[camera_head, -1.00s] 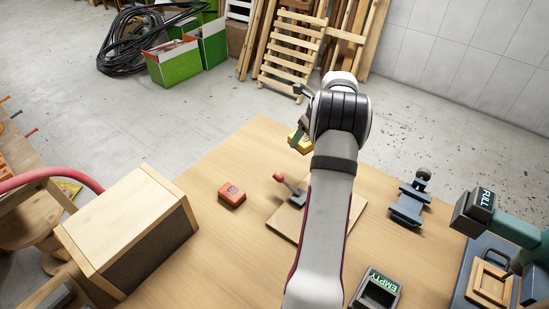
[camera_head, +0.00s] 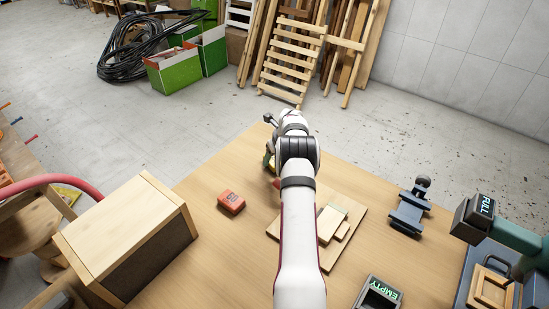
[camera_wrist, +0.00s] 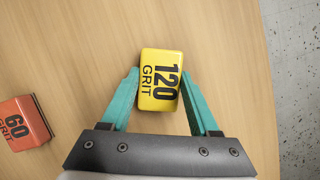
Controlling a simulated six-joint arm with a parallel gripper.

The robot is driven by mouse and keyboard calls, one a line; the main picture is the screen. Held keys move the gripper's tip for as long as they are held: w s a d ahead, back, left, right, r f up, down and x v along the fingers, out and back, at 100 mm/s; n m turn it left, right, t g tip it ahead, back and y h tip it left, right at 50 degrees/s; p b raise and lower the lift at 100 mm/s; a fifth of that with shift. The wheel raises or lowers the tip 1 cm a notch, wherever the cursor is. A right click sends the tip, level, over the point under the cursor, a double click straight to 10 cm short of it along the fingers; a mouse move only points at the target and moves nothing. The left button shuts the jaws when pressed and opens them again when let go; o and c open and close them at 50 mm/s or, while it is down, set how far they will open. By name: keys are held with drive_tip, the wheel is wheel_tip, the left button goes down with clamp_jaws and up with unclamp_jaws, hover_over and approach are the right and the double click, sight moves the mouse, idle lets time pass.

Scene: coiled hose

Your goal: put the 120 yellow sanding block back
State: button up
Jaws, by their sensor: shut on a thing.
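The yellow sanding block marked 120 GRIT (camera_wrist: 160,95) sits between the teal fingers of my gripper (camera_wrist: 159,78) in the wrist view. The fingers are shut on its two sides, and its label faces the camera. Bare wooden tabletop shows around it; I cannot tell whether the block touches the table. In the head view my gripper (camera_head: 267,160) is near the table's far edge, mostly hidden behind my arm, and the block is barely visible there.
A red 60 grit block (camera_head: 231,201) lies left of my arm; it also shows in the wrist view (camera_wrist: 18,124). A wooden board (camera_head: 318,262) with light wood pieces lies right of my arm. A blue-grey clamp-like tool (camera_head: 408,212) stands farther right. A wooden box (camera_head: 125,235) stands left.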

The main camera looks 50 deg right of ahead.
drive_tip(key=o, duration=1.3)
